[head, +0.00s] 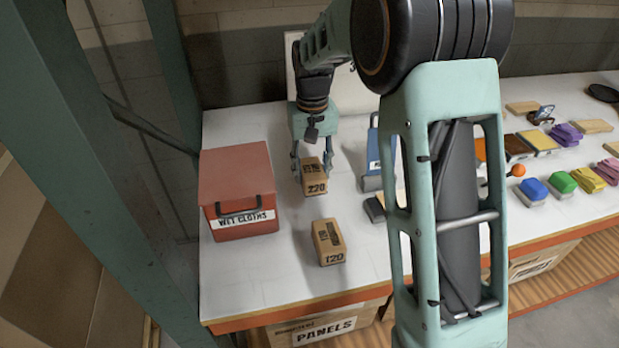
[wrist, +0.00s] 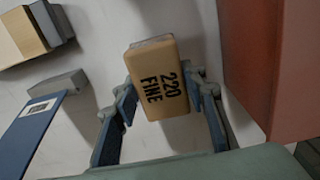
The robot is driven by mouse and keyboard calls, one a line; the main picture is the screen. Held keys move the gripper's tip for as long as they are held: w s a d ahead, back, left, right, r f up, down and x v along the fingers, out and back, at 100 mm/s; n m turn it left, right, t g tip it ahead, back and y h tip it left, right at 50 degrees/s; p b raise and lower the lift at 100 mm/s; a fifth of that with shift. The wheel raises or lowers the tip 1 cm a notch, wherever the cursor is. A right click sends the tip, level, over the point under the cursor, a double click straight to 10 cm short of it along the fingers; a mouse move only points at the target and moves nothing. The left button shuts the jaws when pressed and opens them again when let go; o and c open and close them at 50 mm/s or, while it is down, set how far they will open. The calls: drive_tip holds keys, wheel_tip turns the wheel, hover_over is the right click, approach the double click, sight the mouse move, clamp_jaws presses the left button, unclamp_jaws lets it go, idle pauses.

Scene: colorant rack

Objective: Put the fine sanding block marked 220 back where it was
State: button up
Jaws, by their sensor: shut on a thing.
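The sanding block marked 220 (head: 314,183) is a tan block with dark print. My gripper (head: 312,165) is shut on it, with a finger on either side. In the wrist view the block (wrist: 160,80) reads "220 FINE" and sits between the blue finger pads of my gripper (wrist: 165,112). Whether the block touches the table is hard to tell. A second tan block marked 120 (head: 328,243) stands on the white table nearer the front edge, apart from the gripper.
A red box labelled WET CLOTHS (head: 236,185) stands close on the left. A blue item (head: 373,165) is on the right, partly behind my arm. Coloured blocks and cloths (head: 565,182) lie farther right. White table (head: 265,280) is clear at the front left.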

sight(310, 166)
drive_tip(key=shift+w+a+f, duration=0.25)
drive_tip(key=shift+w+f, duration=0.15)
drive_tip(key=shift+f, duration=1.7)
drive_tip(key=shift+f, duration=0.2)
drive_tip(key=o, duration=1.1)
drive_tip(key=shift+o, duration=0.2)
wheel_tip(310, 166, up, 12)
drive_tip(key=shift+r, duration=0.25)
